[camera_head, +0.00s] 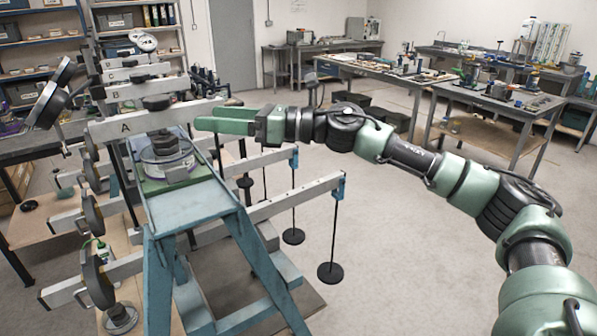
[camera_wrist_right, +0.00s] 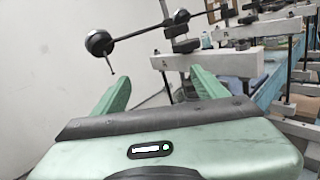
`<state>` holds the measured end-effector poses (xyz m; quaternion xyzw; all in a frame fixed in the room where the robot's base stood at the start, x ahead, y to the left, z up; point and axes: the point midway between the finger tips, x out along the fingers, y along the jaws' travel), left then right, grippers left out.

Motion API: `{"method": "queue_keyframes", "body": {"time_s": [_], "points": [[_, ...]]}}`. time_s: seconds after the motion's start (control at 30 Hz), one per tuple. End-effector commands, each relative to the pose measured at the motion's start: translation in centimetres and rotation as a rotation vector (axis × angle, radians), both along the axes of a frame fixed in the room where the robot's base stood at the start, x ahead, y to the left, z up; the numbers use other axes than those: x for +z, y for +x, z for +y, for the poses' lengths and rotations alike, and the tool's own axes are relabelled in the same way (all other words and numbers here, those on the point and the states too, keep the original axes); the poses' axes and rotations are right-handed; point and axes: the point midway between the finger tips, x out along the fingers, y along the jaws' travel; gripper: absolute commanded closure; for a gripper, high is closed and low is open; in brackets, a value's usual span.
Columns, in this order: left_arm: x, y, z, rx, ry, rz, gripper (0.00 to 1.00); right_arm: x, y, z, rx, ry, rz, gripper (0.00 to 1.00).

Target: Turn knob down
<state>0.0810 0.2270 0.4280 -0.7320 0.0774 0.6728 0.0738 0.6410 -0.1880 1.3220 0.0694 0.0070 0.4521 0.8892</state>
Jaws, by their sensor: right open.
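My right gripper (camera_head: 212,116) reaches in from the right, its green fingers pointing left beside the light beam marked A (camera_head: 125,126). In the right wrist view the two fingers (camera_wrist_right: 160,84) are spread with nothing between them. A dark round knob-like piece (camera_head: 156,103) sits on top of beam A, just left of the fingertips and apart from them as far as I can tell. A stack of dark discs (camera_head: 166,144) stands below it on a round base. I cannot tell for sure which part is the knob. My left gripper is out of view.
The blue stand (camera_head: 205,207) carries the levers. Other beams with round weights (camera_head: 96,283) stick out left. Hanging weights (camera_head: 330,272) are under the right ends. A rod with a black disc (camera_wrist_right: 100,42) shows above the fingers. Benches (camera_head: 500,103) stand behind; floor is open between.

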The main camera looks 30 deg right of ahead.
Motion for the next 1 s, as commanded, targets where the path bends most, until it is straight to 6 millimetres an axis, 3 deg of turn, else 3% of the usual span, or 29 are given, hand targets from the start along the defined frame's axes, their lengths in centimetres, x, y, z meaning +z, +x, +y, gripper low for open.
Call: {"method": "queue_keyframes", "body": {"time_s": [0.03, 0.27, 0.6, 1.0], "points": [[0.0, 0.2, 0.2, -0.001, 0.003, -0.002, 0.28, -1.2, 0.8, 1.1, 0.009, 0.043, 0.044, 0.27], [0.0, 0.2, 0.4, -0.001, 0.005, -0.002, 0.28, -4.5, 3.9, -0.3, -0.056, 0.197, 0.188, 0.27], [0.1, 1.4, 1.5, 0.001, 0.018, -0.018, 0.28, -9.1, 6.8, -4.4, -0.172, 0.353, 0.343, 0.27], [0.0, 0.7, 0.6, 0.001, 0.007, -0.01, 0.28, -14.8, 8.8, -9.7, -0.312, 0.504, 0.487, 0.27]]}}
